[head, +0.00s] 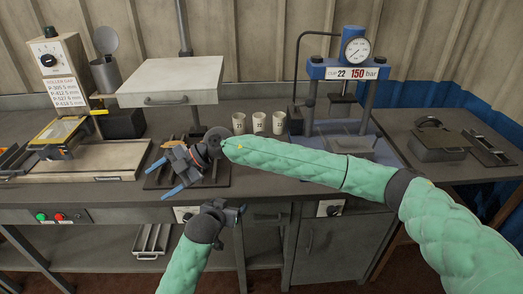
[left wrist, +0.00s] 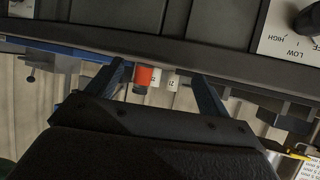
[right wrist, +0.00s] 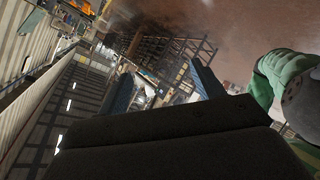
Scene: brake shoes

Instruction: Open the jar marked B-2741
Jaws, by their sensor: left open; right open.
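My left gripper (head: 236,211) is open and empty in front of the bench's front edge. Its spread fingers also show in the left wrist view (left wrist: 162,84). In that view a red-orange cylinder (left wrist: 142,76) with a dark end appears between the fingers, farther off, beside white labelled cups (left wrist: 172,80). I cannot tell whether it is the jar; no B-2741 marking is readable. My right gripper (head: 166,177) is open above the dark rack (head: 216,179), fingers towards the left. Its fingers show empty in the right wrist view (right wrist: 163,82). My right arm hides part of the bench.
Several white cups (head: 259,122) stand behind my right forearm. A blue press (head: 315,72) with a gauge stands right of them. A raised grey plate (head: 172,84) is behind the rack. A roller machine (head: 62,75) is at left, a side table (head: 398,122) at right.

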